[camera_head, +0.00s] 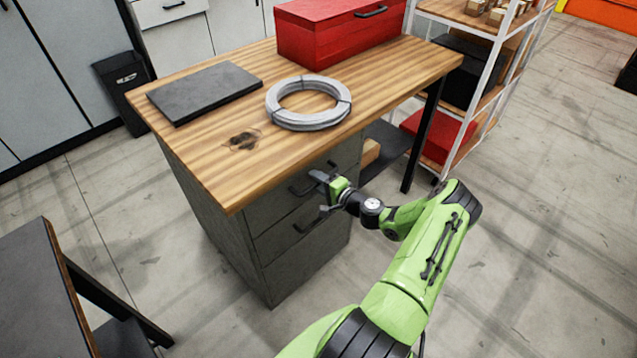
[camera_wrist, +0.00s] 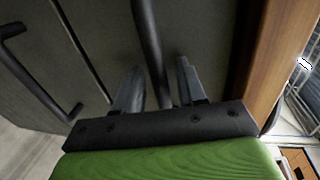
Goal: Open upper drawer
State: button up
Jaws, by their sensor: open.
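The grey drawer unit stands under the wooden tabletop. Its upper drawer (camera_head: 268,212) looks shut, with its front in line with the drawer below. The dark upper handle (camera_head: 301,188) is partly hidden by my gripper (camera_head: 322,192). In the wrist view, my gripper (camera_wrist: 157,88) is open, with one finger on each side of the upper handle (camera_wrist: 149,45). The bar runs between the fingers, and a gap shows on both sides. Whether either finger touches it I cannot tell. The handle of the drawer below (camera_wrist: 38,75) shows at the left.
The wooden tabletop (camera_head: 210,165) overhangs close to my gripper. On it are a wire coil (camera_head: 308,122), a dark slab (camera_head: 205,92) and a red toolbox (camera_head: 330,38). A shelf rack (camera_head: 485,85) stands at right, another table (camera_head: 35,290) at lower left. Floor before the drawers is clear.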

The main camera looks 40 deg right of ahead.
grip_shut()
dwell(0.3)
